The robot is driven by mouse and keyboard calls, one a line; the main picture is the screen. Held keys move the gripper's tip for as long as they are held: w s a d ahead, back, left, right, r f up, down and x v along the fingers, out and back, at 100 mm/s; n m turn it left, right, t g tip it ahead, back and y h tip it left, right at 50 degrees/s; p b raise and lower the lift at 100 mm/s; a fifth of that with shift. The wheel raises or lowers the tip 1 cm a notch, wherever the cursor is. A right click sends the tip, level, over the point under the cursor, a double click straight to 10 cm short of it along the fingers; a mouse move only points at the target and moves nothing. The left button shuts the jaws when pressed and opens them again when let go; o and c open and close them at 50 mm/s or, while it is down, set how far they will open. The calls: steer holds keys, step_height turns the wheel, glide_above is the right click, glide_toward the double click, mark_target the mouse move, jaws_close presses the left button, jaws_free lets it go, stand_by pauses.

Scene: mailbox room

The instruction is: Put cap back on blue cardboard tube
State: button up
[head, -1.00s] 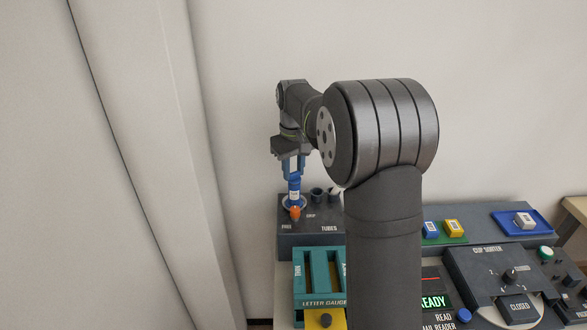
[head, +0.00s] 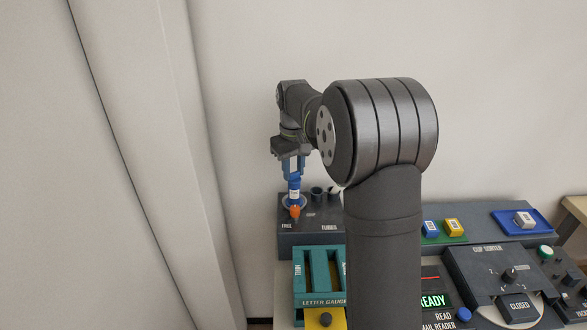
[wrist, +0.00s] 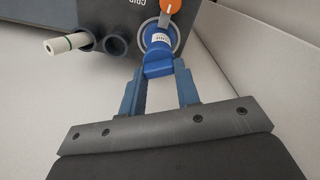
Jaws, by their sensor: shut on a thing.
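The blue cardboard tube (head: 294,197) stands upright in a ringed round socket of the dark tube block (head: 298,241). Its white label shows in the wrist view (wrist: 160,37). My gripper (head: 292,175) is above the tube, pointing down. In the wrist view, my gripper (wrist: 159,72) is shut on a blue block-like end, apparently the cap (wrist: 158,64), in line with the tube. The cap looks to be touching the tube, but I cannot tell how far it is seated. An orange knob (head: 295,211) with a white line is beside the socket.
An empty dark hole (wrist: 117,45) and a pale tube with a green band (wrist: 68,43) are next to the socket. The teal letter gauge (head: 320,275) stands in front of the block. A wall is close behind.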

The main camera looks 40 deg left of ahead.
stand_by(0.3)
steer(key=o, duration=1.5)
steer(key=shift+r, duration=3.5)
jaws_close()
steer(key=shift+f, duration=0.2)
